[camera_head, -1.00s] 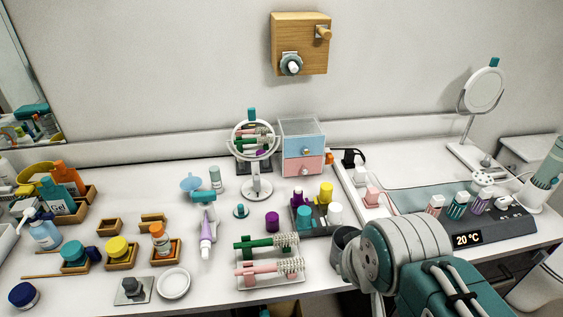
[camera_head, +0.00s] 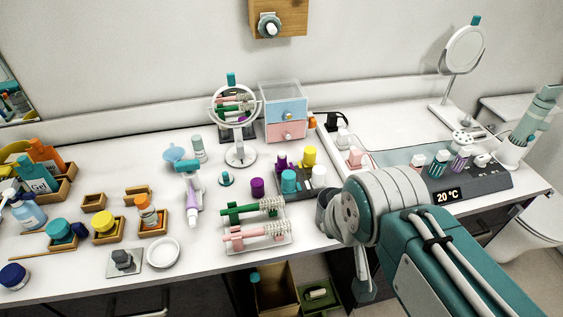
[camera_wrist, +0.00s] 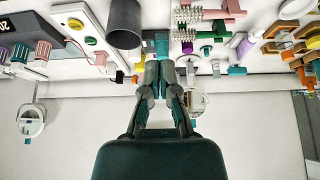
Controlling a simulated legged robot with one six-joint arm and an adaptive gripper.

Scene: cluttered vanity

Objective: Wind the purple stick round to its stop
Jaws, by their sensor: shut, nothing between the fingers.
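A purple stick (camera_head: 282,161) stands in a dark block (camera_head: 292,195) beside yellow, teal and white pieces. A separate short purple cylinder (camera_head: 257,187) stands on the counter just left of the block. I cannot tell for sure which is the task's stick. My gripper (camera_wrist: 161,72) shows in the wrist view, shut and empty, with its fingers pointing up the picture. In the head view my arm is right of the block, and the gripper's fingers cannot be made out.
A rack with green and pink brushes (camera_head: 250,235) lies in front of the block. A round mirror (camera_head: 235,105) and a small drawer box (camera_head: 284,112) stand behind. A heater panel (camera_head: 470,185) lies right. A dark cup (camera_wrist: 124,24) is beside my fingers in the wrist view.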

